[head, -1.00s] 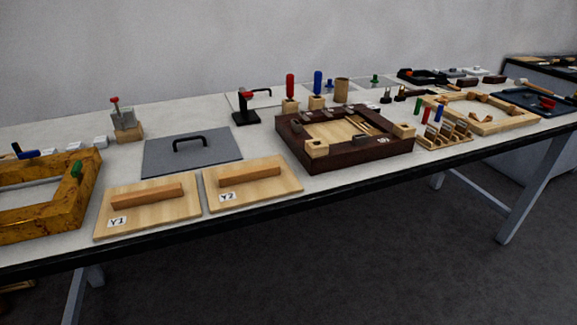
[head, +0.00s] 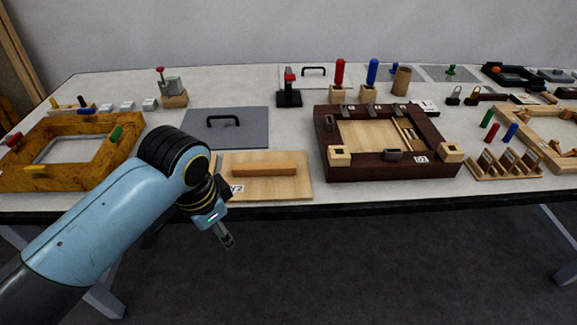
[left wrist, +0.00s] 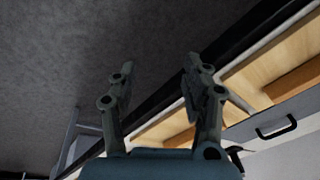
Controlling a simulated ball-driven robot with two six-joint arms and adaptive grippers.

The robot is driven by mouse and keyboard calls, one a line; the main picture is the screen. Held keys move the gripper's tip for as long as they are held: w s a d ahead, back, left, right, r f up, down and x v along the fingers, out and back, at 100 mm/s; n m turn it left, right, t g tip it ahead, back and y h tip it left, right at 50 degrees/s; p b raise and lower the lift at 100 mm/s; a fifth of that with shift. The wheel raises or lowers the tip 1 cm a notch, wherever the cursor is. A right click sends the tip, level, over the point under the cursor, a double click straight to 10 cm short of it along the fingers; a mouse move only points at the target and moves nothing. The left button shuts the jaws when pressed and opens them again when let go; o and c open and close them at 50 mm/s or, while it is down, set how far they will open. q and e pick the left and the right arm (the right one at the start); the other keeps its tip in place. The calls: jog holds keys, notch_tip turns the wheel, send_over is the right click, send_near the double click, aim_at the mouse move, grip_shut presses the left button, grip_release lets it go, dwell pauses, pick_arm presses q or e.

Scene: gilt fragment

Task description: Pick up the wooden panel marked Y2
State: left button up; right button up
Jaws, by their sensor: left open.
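The wooden panel marked Y2 (head: 292,189) lies flat near the table's front edge, with a raised wooden bar handle (head: 264,170) across it. Its label sits at its front left, partly hidden by my left arm. My left gripper (head: 229,243) hangs just in front of the table edge, below and left of the Y2 panel, apart from it. In the left wrist view the left gripper (left wrist: 160,80) is open and empty, with light wooden panels beyond it to the right. My left arm covers nearly all of the Y1 panel in the head view. My right gripper is not in view.
Behind the panel is a grey plate (head: 250,135) with a black handle. A dark wooden frame (head: 440,150) stands close to the right. A gilt frame (head: 25,150) stands at the left. Floor space in front of the table is clear.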

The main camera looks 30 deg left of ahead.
pick_arm(q)
jog(key=w+r+m, duration=0.1)
jog(key=w, duration=0.1)
jog(key=w+r+m, duration=0.1)
jog(key=w, duration=0.2)
jog(key=w+r, duration=0.1)
jog(key=w, duration=0.1)
jog(key=shift+w+a+r+m+g+p, duration=0.2)
jog(key=shift+a+m+g+p, duration=0.1)
jog(key=shift+a+m, duration=0.1)
jog(key=w+r+m+g+p, duration=0.1)
jog(key=w+r+m, duration=0.3)
jog(key=w+r, duration=0.45)
send_over(262, 165)
jog(key=shift+m+h, duration=0.3)
jog(key=shift+h, duration=0.1)
jog(key=f, duration=0.4)
jog(key=shift+s+a+f, duration=0.1)
jog(key=shift+a+f, duration=0.1)
jog(key=shift+f, duration=0.2)
jog(key=shift+d+f, duration=0.2)
jog(key=shift+f, duration=2.55)
grip_shut()
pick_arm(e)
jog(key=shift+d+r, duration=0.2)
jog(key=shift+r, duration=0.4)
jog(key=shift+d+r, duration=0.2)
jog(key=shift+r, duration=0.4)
